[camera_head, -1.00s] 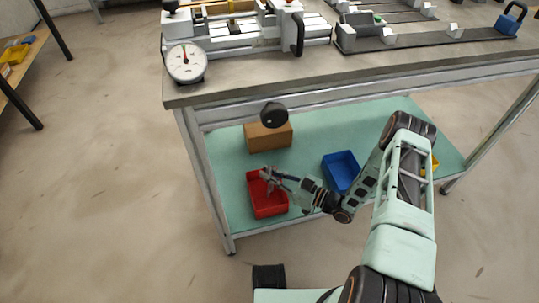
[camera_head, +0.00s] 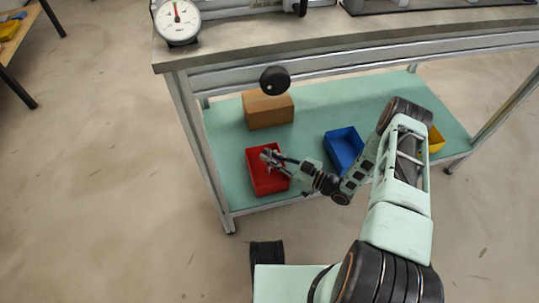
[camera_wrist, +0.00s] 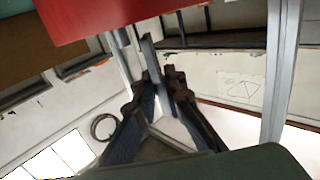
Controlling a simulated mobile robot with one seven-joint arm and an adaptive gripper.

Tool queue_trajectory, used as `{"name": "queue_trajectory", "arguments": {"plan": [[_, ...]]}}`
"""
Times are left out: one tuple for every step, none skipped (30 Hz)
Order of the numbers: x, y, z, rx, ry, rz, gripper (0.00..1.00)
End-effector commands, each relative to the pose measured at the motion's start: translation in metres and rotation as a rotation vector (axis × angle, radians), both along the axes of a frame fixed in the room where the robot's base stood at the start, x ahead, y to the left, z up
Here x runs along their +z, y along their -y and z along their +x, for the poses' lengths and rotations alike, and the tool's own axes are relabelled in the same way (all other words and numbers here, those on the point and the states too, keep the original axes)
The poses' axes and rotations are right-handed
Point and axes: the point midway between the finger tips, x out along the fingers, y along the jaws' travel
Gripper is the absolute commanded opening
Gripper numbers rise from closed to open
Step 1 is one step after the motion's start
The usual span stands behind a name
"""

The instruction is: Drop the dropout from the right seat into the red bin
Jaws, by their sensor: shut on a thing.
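The red bin (camera_head: 254,178) stands on the green lower shelf at its left front, open side up. A red surface, seemingly the bin (camera_wrist: 90,12), fills the upper left of the wrist view. My gripper (camera_head: 271,157) is over the bin in the head view, reaching in from the right. In the wrist view my gripper (camera_wrist: 163,82) is shut on a thin grey strip, which seems to be the dropout (camera_wrist: 149,55). The dropout is too small to make out in the head view. The right seat is not recognisable in the current views.
On the lower shelf (camera_head: 225,125) are a brown box (camera_head: 268,111) behind the red bin, a blue bin (camera_head: 343,148) to its right and a yellow bin (camera_head: 436,140) farther right. The workbench top (camera_head: 300,43) overhangs the shelf, with a dial gauge (camera_head: 178,20) on it.

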Motion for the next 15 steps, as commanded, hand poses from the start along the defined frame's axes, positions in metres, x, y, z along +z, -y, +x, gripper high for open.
{"name": "queue_trajectory", "arguments": {"plan": [[0.0008, 0.0000, 0.0001, 0.000, 0.000, 0.001, 0.00], [0.0009, 0.0000, 0.0001, 0.000, 0.000, 0.001, 0.00], [0.0009, 0.0000, 0.0001, 0.000, 0.000, 0.001, 0.00], [0.0010, 0.0000, 0.0001, 0.000, 0.000, 0.001, 0.00], [0.0010, 0.0000, 0.0001, 0.000, 0.000, 0.001, 0.13], [0.0010, 0.0000, 0.0001, 0.000, 0.000, 0.001, 0.18], [0.0010, 0.0000, 0.0001, 0.000, 0.000, 0.001, 0.21], [0.0010, 0.0000, 0.0001, 0.000, 0.000, 0.001, 0.24], [0.0010, 0.0000, 0.0001, 0.000, 0.000, 0.001, 0.29], [0.0010, 0.0000, 0.0001, 0.000, 0.000, 0.000, 0.30], [0.0009, 0.0000, 0.0001, 0.000, 0.000, 0.000, 0.30], [0.0009, 0.0000, 0.0001, 0.000, 0.000, 0.000, 0.30], [0.0009, 0.0000, 0.0002, 0.000, 0.000, 0.000, 0.30], [0.0009, 0.0000, 0.0001, 0.000, 0.000, 0.000, 0.30], [0.0009, 0.0000, 0.0001, 0.000, 0.000, 0.000, 0.30]]}}
